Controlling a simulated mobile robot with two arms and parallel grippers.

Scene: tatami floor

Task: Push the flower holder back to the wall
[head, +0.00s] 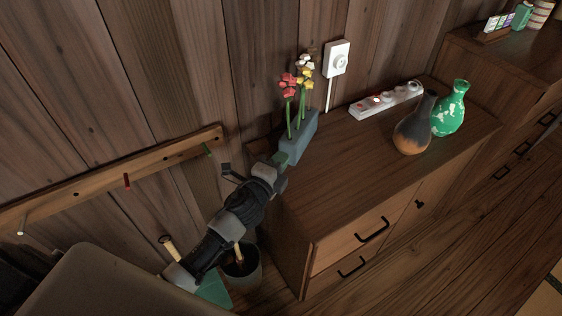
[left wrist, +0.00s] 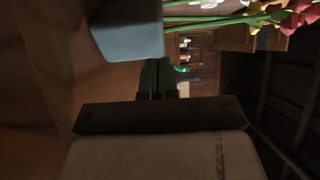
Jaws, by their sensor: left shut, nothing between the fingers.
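The flower holder (head: 299,139) is a blue-grey block standing upright at the left end of the wooden cabinet top, near the plank wall (head: 215,60). Red, yellow and pale flowers (head: 298,80) rise from it. My left gripper (head: 282,158) is shut and empty, with its greenish fingertips at the holder's near left end. In the left wrist view the shut fingers (left wrist: 157,78) lie right beside the holder (left wrist: 128,30), and I cannot tell whether they touch. The gap between holder and wall is hard to judge. My right gripper is not in view.
On the cabinet top (head: 350,165) stand a power strip (head: 386,99), a dark orange-brown vase (head: 413,131) and a green vase (head: 449,112). A peg rail (head: 100,182) and a pot (head: 243,272) are left.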

